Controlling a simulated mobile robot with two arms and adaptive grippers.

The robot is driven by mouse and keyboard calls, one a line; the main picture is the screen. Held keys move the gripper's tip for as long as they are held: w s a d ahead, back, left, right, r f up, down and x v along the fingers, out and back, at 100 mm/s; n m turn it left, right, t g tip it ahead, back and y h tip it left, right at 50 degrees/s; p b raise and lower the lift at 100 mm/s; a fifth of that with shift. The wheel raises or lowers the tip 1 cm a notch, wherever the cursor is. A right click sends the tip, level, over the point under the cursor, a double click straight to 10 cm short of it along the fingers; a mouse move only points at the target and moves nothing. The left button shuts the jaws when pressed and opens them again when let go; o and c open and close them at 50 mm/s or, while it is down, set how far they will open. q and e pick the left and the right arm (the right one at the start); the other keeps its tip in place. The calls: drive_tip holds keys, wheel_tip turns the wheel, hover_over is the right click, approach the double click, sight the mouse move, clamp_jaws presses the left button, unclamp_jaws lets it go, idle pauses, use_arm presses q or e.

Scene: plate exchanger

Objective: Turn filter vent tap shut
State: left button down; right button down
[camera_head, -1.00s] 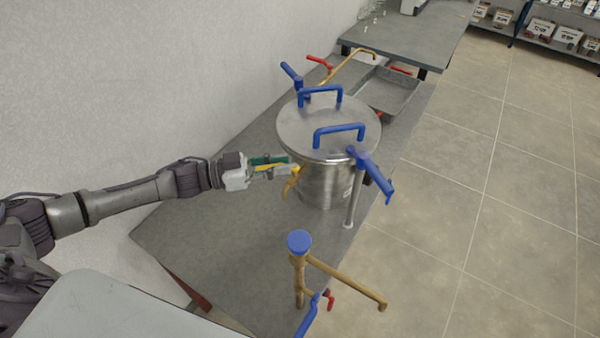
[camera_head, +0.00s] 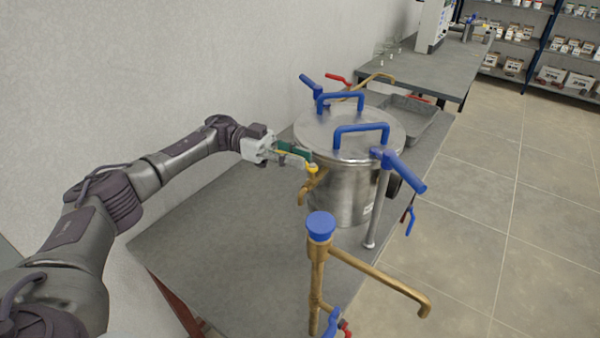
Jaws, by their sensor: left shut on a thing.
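The steel filter vessel (camera_head: 345,178) stands on the grey bench, with a round lid (camera_head: 330,130) and blue handles on top. A small brass vent tap (camera_head: 306,192) with a yellow handle (camera_head: 312,168) sticks out from its left side. My left gripper (camera_head: 303,163) comes in from the left and is shut at the yellow handle, its fingertips on it. The fingers partly hide the handle, so its exact angle is hard to tell. My right gripper is not in view.
A brass pipe stand (camera_head: 318,265) with a blue cap and a long side spout rises at the front of the bench (camera_head: 215,215). A blue-handled brass tap and a grey tray (camera_head: 410,112) are behind the vessel. The wall runs close on the left.

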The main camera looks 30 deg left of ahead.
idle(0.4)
use_arm(q)
drive_tip(key=c, duration=1)
unclamp_jaws()
drive_tip(key=shift+w+a, duration=0.2)
drive_tip(key=shift+a, duration=3.7)
